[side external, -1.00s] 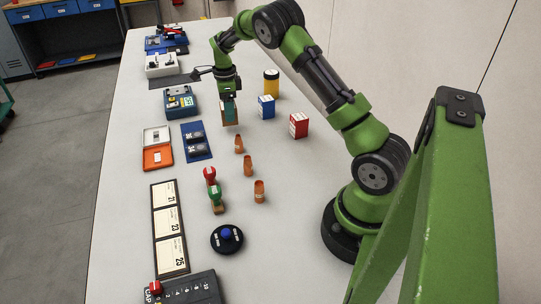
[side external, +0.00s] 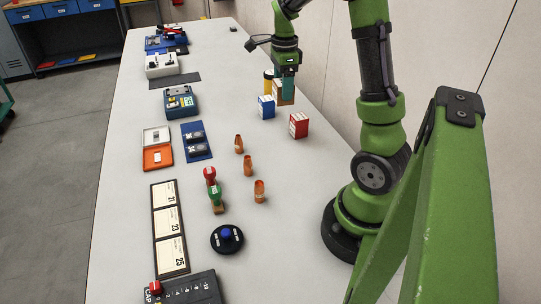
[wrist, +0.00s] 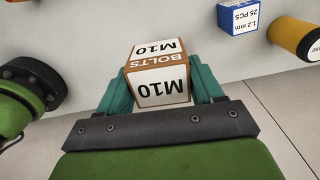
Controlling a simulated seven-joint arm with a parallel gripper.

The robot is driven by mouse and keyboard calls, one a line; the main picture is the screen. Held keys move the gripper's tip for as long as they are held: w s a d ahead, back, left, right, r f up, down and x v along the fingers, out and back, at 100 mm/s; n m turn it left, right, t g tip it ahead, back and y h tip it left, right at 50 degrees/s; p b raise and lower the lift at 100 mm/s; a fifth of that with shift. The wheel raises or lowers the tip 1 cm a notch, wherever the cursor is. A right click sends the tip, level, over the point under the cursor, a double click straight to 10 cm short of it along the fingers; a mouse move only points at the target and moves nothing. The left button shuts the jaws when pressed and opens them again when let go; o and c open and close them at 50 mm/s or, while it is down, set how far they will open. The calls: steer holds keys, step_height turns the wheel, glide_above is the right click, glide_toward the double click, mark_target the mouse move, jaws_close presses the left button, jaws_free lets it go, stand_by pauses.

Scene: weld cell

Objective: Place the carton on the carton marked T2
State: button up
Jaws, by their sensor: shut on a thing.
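My gripper (side external: 287,83) has teal fingers shut on an orange-brown and white carton (side external: 284,97). In the wrist view this held carton (wrist: 160,78) reads "BOLTS" and "M10", and the fingers grip it from both sides. A blue and white carton (side external: 266,107) stands on the table just left of and nearer than the held carton. In the wrist view the blue carton (wrist: 239,17) reads "1.2 mm 25 PCS". A red and white carton (side external: 299,126) stands to the right, nearer the camera. No T2 mark is legible on any carton.
A yellow and black cylinder (side external: 268,82) stands behind the blue carton, close to my gripper. Several orange pieces (side external: 239,144) and red and green stamp-like items (side external: 216,199) stand nearer. A wall runs along the right.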

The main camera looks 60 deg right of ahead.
steer(key=shift+s+a+f+n, duration=0.15)
steer(key=shift+s+f, duration=0.2)
steer(key=shift+s, duration=0.1)
steer(key=shift+s+a+f+n, duration=0.15)
steer(key=shift+s+f, duration=0.15)
steer(key=shift+s, duration=0.15)
glide_above(266, 98)
steer(key=shift+s+a+f, duration=0.15)
steer(key=shift+s+f, duration=0.05)
steer(key=shift+f, duration=0.55)
steer(key=shift+w+f, duration=0.15)
steer(key=shift+f, duration=1.65)
steer(key=shift+f, duration=0.1)
steer(key=o, duration=1.4)
steer(key=shift+f, duration=0.1)
